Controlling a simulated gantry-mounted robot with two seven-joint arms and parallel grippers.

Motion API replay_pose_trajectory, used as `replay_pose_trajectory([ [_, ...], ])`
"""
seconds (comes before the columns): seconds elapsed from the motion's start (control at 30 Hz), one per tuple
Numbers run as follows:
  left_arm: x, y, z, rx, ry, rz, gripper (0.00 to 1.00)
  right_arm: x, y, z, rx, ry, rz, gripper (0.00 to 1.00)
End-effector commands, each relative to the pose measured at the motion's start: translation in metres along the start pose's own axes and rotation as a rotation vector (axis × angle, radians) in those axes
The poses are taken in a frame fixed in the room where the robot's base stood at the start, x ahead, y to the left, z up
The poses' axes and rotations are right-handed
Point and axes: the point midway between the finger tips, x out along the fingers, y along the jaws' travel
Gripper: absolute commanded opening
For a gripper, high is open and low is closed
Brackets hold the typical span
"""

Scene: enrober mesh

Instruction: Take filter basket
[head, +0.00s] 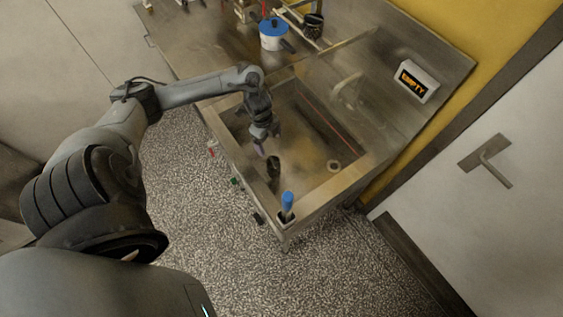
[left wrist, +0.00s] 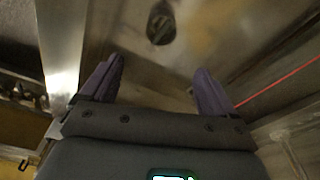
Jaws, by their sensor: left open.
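A small dark basket-like object (head: 273,168) is inside the steel tank (head: 336,190), near the tank's near-left wall. I take it for the filter basket, though its mesh is too small to make out. It also shows as a dark oval (left wrist: 160,22) at the top of the left wrist view. My left gripper (head: 260,149) reaches down into the tank, just behind and above this object. In the left wrist view, the purple fingers of the left gripper (left wrist: 157,84) are apart with nothing between them. The object lies beyond the fingertips. My right gripper is out of view.
A blue-handled tool (head: 287,202) stands at the tank's front corner. A round drain (head: 333,165) is in the tank floor. A blue-lidded white pot (head: 273,34) and a black container (head: 313,25) stand at the back. An "EMPTY" sign (head: 413,82) is at right.

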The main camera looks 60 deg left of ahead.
Motion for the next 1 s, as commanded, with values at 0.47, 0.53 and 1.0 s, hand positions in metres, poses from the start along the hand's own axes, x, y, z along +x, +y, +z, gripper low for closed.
replay_pose_trajectory([
  [0.47,0.061,0.0,0.006,-0.001,0.001,0.0,0.89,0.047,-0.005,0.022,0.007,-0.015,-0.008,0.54],
  [0.53,0.071,0.0,0.006,-0.001,0.002,0.001,0.89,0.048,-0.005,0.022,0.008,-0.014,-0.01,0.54],
  [1.0,0.11,-0.001,0.006,-0.002,0.001,0.001,0.89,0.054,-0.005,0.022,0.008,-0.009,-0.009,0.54],
])
